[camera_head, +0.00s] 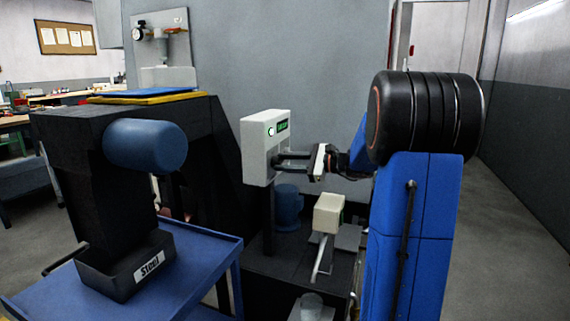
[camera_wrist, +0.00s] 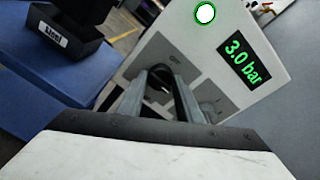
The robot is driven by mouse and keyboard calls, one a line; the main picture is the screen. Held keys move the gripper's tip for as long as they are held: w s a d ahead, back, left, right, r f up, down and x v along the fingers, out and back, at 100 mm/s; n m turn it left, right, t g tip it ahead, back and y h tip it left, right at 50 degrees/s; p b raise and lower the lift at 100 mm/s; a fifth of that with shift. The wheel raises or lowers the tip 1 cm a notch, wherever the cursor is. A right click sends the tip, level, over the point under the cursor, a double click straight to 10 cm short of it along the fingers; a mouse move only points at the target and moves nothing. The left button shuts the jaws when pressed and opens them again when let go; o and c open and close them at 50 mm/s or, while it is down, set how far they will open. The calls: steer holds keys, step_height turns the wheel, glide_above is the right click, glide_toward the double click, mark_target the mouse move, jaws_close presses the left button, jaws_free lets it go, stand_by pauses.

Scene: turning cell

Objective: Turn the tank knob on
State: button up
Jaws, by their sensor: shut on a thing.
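A pale control box (camera_head: 262,150) stands on a dark post in the head view. It has a lit round lamp (camera_wrist: 205,13) with a green rim and a green display (camera_wrist: 244,63) reading "3.0 bar". A grey plate marked "OFF" (camera_wrist: 176,62) is on its face. My gripper (camera_wrist: 163,84) reaches the face of the box and is shut on the dark knob (camera_wrist: 158,93), which is mostly hidden between the fingers. The gripper also shows at the box in the head view (camera_head: 279,165). The knob's exact angle cannot be told.
A blue cart (camera_head: 215,262) at the left carries a dark bin labelled "Steel" (camera_head: 128,282). A blue cylinder (camera_head: 288,207) and a cream block (camera_head: 328,214) on a lever sit below the box. A grey wall (camera_head: 300,60) rises behind. Floor is clear at the right.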

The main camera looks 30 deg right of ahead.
steer(key=o, duration=1)
steer(key=v, duration=1.7)
steer(key=shift+s+d+f, duration=0.1)
steer(key=shift+s+d, duration=0.05)
steer(key=s+a+f+n+g+h, duration=0.1)
steer(key=s+a+f+n+g, duration=0.2)
steer(key=a, duration=0.5)
steer(key=s+a+f+n+g, duration=0.2)
steer(key=s+a+f+n, duration=0.1)
steer(key=a, duration=0.6)
steer(key=s+a+f+n+g+h, duration=0.1)
steer(key=s+a+f+n+g, duration=0.2)
steer(key=a, duration=0.5)
steer(key=s+a+f+n+h, duration=0.1)
steer(key=s+f+n+h, duration=0.1)
steer(key=s+f+n, duration=0.1)
steer(key=s+a+f+n+h, duration=0.2)
steer(key=s+n, duration=0.3)
steer(key=s, duration=0.3)
steer(key=s+a+f+n+h, duration=0.1)
steer(key=s+f+n+h, duration=0.2)
steer(key=s, duration=0.3)
steer(key=shift+a+f+n+h, duration=0.35)
steer(key=shift+n+h, duration=0.25)
steer(key=shift+n, duration=0.3)
